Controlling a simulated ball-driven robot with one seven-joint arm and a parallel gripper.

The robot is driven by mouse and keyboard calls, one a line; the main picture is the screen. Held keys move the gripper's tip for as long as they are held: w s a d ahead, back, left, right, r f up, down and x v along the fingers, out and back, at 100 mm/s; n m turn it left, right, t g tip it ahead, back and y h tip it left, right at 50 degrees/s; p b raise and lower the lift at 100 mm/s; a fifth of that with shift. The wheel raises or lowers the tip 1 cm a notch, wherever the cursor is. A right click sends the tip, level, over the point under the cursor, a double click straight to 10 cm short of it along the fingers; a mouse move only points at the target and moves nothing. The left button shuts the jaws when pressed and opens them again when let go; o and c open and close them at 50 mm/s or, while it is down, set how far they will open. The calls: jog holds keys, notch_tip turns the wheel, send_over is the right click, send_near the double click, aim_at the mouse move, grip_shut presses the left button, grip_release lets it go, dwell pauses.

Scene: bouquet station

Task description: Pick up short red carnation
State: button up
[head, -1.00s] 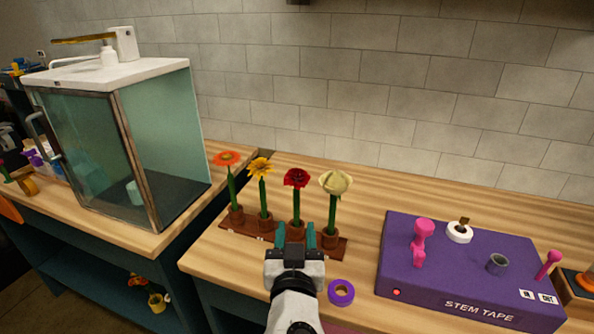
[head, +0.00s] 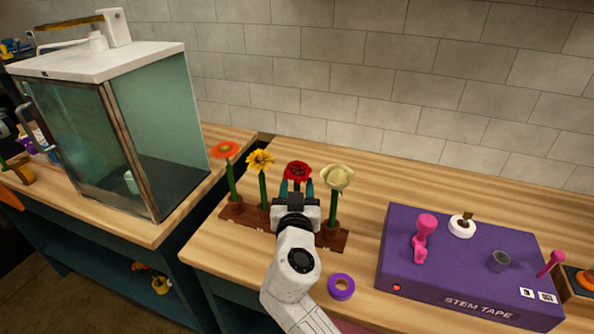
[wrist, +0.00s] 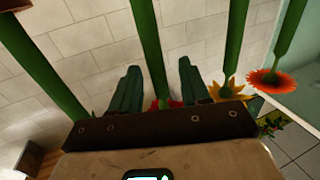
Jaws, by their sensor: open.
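The red carnation (head: 297,171) stands upright in the wooden flower rack (head: 262,223), between a yellow flower and a cream one. My gripper (head: 297,188) is open just below its bloom in the head view and hides most of its stem and its holder. In the wrist view, which looks upside down, the green stem (wrist: 149,45) runs between the two open teal fingers of my gripper (wrist: 158,68), with gaps on both sides. Part of the red bloom (wrist: 165,103) shows there, mostly hidden behind the gripper body.
The yellow flower (head: 260,160) and orange flower (head: 225,150) stand left, the cream flower (head: 337,177) close right. A purple tape roll (head: 341,286) lies in front. The purple stem tape station (head: 455,275) is at right, a glass cabinet (head: 150,120) at left.

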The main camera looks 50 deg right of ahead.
jog(key=shift+x, duration=1.05)
grip_shut()
